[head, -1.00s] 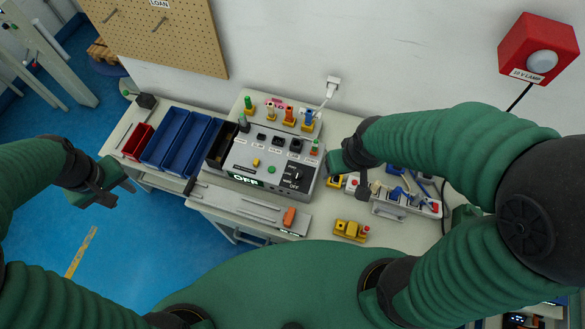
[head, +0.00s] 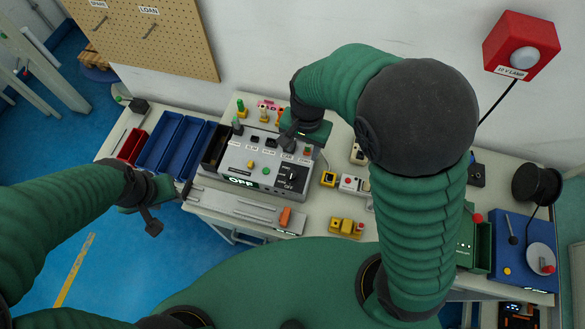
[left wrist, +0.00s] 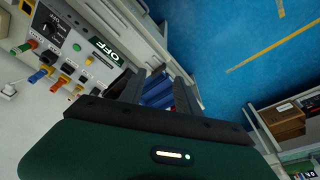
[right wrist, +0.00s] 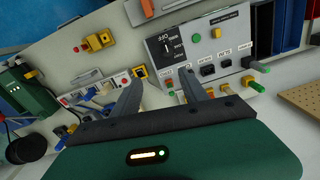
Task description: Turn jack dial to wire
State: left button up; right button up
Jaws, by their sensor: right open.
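The jack dial (head: 291,176) is a black knob on a black plate at the right front of a grey test box (head: 238,160). The box's display (head: 242,182) reads OFF. The dial also shows in the right wrist view (right wrist: 166,45) and the left wrist view (left wrist: 47,30). My right gripper (head: 291,138) hangs over the box's back right part, behind the dial and apart from it. It is open and empty, with the dial beyond its fingertips in the right wrist view. My left gripper (head: 150,212) is open and empty, left of the bench's front edge.
Coloured plugs (head: 240,108) stand behind the box. Blue bins (head: 172,138) and a red bin (head: 132,146) sit to its left. An orange piece (head: 285,216) lies on a tray in front, with a yellow fixture (head: 346,227) to its right. A pegboard (head: 165,35) hangs behind.

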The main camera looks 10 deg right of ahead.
jog(key=w+a+m, duration=0.1)
jog(key=w+a, duration=0.1)
send_over(292, 173)
notch_tip(292, 173, down, 5)
jog(key=shift+m, duration=0.3)
notch_tip(292, 173, down, 11)
jog(key=shift+p, duration=0.4)
pick_arm(q)
jog(key=shift+s+d+r+m, duration=0.2)
jog(key=shift+s+d+m, duration=0.15)
jog(key=shift+d, duration=0.2)
jog(key=shift+s+d+r+m, duration=0.15)
jog(key=shift+s+d+m, duration=0.15)
jog(key=shift+d, duration=0.2)
pick_arm(e)
jog(key=shift+f, duration=0.3)
grip_shut()
